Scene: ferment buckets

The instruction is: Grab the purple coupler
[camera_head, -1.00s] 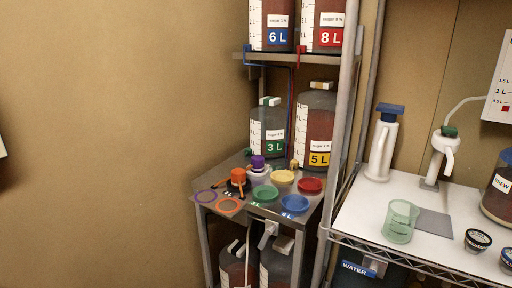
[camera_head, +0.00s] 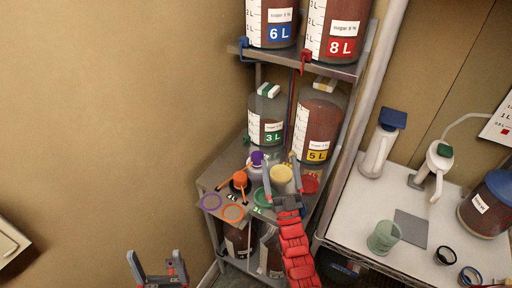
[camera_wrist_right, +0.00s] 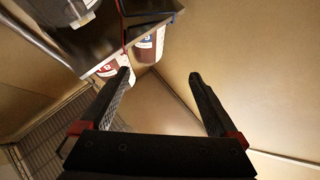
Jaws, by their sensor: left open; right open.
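The purple coupler (camera_head: 257,157) has a purple top and stands at the back of the small metal shelf table in the head view. A pale part shows below its top, partly hidden by my right gripper. My right gripper (camera_head: 279,157) is open and empty. Its left finger appears just right of the purple top, but I cannot tell if they touch. In the right wrist view my right gripper (camera_wrist_right: 159,74) is also open, and the coupler does not show there. My left gripper (camera_head: 154,253) is open and empty at the bottom left, well away from the coupler.
An orange-topped piece (camera_head: 240,178) stands left of the coupler. The 3 L jar (camera_head: 266,117) and 5 L jar (camera_head: 318,125) stand behind. The upper shelf (camera_head: 290,60) overhangs. A white bench (camera_head: 350,222) is right.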

